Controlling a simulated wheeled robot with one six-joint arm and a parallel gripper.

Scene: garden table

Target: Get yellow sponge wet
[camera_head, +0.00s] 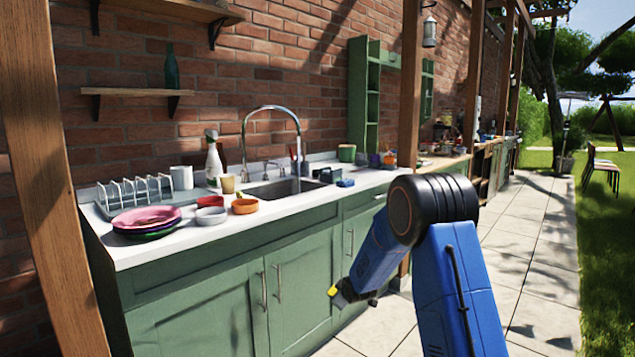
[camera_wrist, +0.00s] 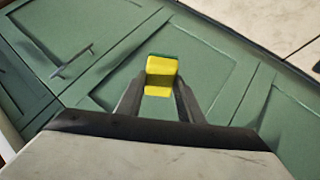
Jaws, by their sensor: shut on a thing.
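The yellow sponge (camera_wrist: 160,77) has a green layer along one edge. My gripper (camera_wrist: 158,92) is shut on it, with a finger on each side, in the wrist view. In the head view the sponge (camera_head: 333,290) shows as a small yellow patch at the tip of my gripper (camera_head: 341,294). The gripper is low, in front of the green cabinet doors and below the counter top. The sink (camera_head: 285,189) is set into the white counter. A tall curved chrome faucet (camera_head: 271,109) stands behind it. The bottom of the sink is hidden.
Stacked plates (camera_head: 147,219), a dish rack (camera_head: 135,192), an orange bowl (camera_head: 245,206) and a spray bottle (camera_head: 213,160) stand left of the sink. A blue item (camera_head: 345,183) lies right of it. Wooden posts (camera_head: 408,90) rise along the counter. The paved floor (camera_head: 530,240) is clear.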

